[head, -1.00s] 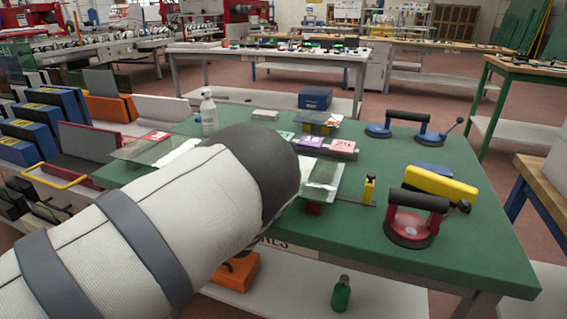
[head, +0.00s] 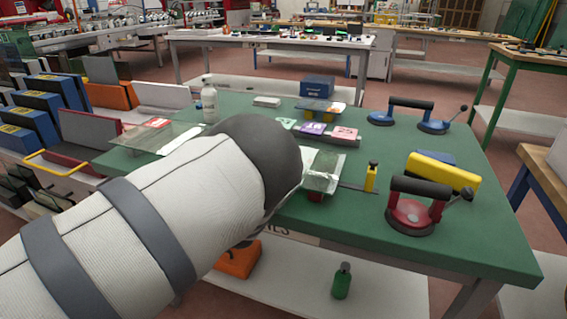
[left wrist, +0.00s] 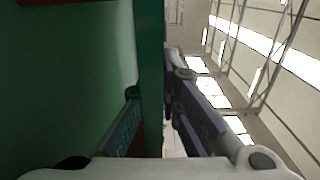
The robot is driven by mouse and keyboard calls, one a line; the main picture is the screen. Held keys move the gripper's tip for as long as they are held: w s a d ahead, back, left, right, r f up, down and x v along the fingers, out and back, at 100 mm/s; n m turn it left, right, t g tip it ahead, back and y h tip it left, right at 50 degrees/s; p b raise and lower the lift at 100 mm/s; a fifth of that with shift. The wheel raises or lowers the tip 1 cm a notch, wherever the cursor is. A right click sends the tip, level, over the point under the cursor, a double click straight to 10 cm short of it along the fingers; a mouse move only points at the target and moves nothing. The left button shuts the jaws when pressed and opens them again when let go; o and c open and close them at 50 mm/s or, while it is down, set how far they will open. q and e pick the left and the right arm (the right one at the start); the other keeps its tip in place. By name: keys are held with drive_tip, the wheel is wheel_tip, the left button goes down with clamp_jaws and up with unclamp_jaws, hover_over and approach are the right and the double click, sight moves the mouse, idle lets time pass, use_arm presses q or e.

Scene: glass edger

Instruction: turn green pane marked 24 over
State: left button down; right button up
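A glass pane (head: 323,171) with a pale, glossy surface rests on red supports near the table's front edge, just right of my left arm. I cannot read a number on it. My left arm covers its left side and hides the left gripper in the head view. In the left wrist view my left gripper (left wrist: 157,90) has its two fingers apart. An upright green strip (left wrist: 150,50) runs between them; I cannot tell whether the fingers touch it, or whether it is the pane's edge. My right gripper is not in view.
Green, purple and pink cards (head: 312,129) lie behind the pane. Another pane (head: 150,137) lies at the table's left, near a clear bottle (head: 209,100). A red suction lifter (head: 413,210), yellow block (head: 443,173) and blue lifter (head: 410,115) stand right. The green tabletop (head: 340,228) is clear in front.

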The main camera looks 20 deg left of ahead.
use_arm(q)
drive_tip(key=shift+f, duration=0.25)
drive_tip(key=c, duration=1.7)
unclamp_jaws()
drive_tip(key=shift+f, duration=0.1)
drive_tip(key=s, duration=0.8)
drive_tip(key=shift+a, duration=0.1)
